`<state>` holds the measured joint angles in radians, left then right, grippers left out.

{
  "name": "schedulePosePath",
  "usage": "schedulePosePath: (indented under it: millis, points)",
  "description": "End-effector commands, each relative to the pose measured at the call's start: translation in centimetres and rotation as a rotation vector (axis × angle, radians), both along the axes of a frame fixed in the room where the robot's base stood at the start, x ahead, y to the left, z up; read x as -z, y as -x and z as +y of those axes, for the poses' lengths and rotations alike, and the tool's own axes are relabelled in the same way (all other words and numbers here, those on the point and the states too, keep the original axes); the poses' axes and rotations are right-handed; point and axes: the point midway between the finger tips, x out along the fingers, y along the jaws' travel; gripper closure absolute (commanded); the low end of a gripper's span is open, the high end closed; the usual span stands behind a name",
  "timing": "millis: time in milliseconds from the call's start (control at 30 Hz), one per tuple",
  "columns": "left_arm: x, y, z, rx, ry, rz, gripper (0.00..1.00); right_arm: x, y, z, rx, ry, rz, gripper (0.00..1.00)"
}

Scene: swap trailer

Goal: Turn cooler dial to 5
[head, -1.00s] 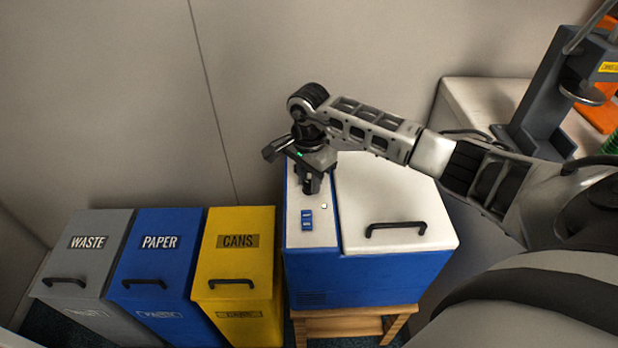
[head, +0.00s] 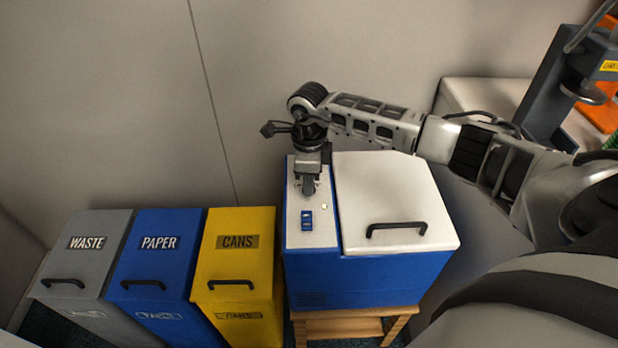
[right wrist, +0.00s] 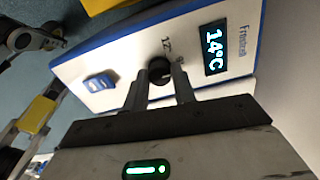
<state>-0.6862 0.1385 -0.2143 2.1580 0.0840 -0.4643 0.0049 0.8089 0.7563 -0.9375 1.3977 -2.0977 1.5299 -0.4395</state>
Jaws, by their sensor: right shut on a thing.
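The cooler (head: 375,275) is a blue box with a white top and a black lid handle. It stands on a wooden stand. Its dial (right wrist: 159,70) is a round black knob on the white control panel (right wrist: 120,60). My right gripper (head: 309,190) points down at the panel from above in the head view. In the right wrist view the fingers of my right gripper (right wrist: 161,88) are shut on the dial, one on each side. Part of the dial's number scale shows; the pointer's setting cannot be read. The display (right wrist: 215,47) reads 14°C. My left gripper is not in view.
A blue rocker switch (head: 307,220) sits on the panel in front of the dial. Grey waste (head: 85,260), blue paper (head: 155,265) and yellow cans (head: 235,265) bins stand left of the cooler. A wall is close behind.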

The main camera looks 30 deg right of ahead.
Motion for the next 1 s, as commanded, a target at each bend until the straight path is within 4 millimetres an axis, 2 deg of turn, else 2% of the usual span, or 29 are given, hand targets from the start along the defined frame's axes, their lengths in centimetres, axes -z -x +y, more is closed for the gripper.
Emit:
schedulePosePath:
  millis: [600, 1000]
  points:
    - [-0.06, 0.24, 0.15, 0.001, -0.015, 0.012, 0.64, -0.16, -0.04, -0.05, 0.574, 0.001, -0.001, 0.96]
    - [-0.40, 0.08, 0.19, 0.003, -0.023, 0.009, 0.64, -0.12, -0.04, -0.05, 0.811, 0.001, -0.001, 0.96]
